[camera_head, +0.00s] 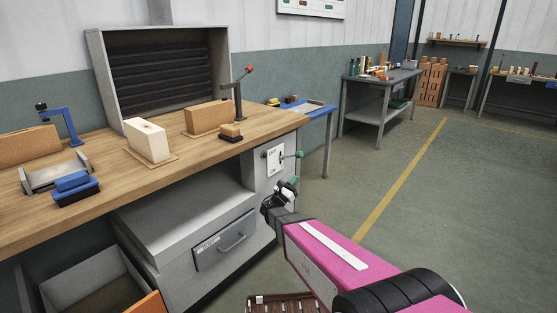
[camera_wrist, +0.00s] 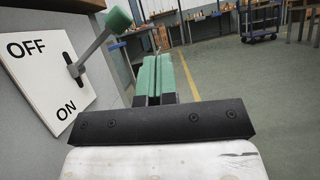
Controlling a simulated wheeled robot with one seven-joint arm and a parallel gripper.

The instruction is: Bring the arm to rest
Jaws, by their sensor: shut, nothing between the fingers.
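My gripper (camera_head: 289,184) is at the end of my pink arm in the head view, in front of the cabinet below the workbench. In the wrist view its green fingers (camera_wrist: 154,78) are shut together with nothing between them. A white switch plate (camera_wrist: 45,72) marked OFF and ON is to the left of the fingers. Its lever (camera_wrist: 92,53) has a green knob and sticks out up and to the right, apart from the fingers. The same switch plate (camera_head: 274,160) shows in the head view just above my gripper.
The wooden workbench (camera_head: 95,193) carries a white block (camera_head: 148,141), brown blocks, a blue-handled brush (camera_head: 74,187) and clamps. A closed drawer (camera_head: 225,239) and an open one (camera_head: 87,283) are below. A brown slatted crate (camera_head: 280,304) is low at the front.

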